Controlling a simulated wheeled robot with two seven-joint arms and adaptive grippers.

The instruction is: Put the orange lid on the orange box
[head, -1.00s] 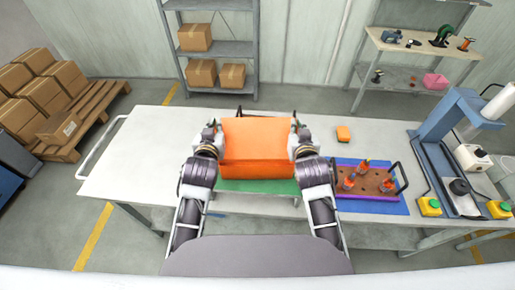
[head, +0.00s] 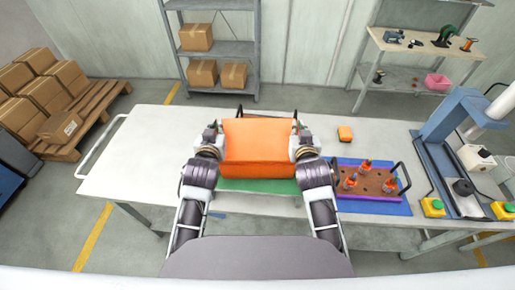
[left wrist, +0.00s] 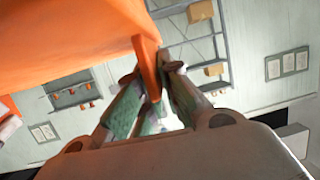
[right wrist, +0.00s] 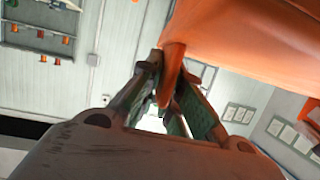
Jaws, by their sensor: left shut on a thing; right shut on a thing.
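The orange lid (head: 258,135) is a wide panel over the orange box (head: 258,170), whose front shows below the lid's near edge. The box stands on a green mat (head: 258,186). My left gripper (head: 211,134) is at the lid's left side and my right gripper (head: 302,134) at its right side. The left wrist view shows the left fingers shut on an orange tab of the lid (left wrist: 148,62). The right wrist view shows the right fingers shut on a similar tab of the lid (right wrist: 172,68). Whether the lid touches the box all round is hidden.
Right of the box, a brown board with several orange-tipped parts (head: 367,181) lies on a blue mat. A small orange object (head: 344,133) lies behind it. A blue press-like machine (head: 440,140) stands at the far right. The white table's left side (head: 145,160) is clear.

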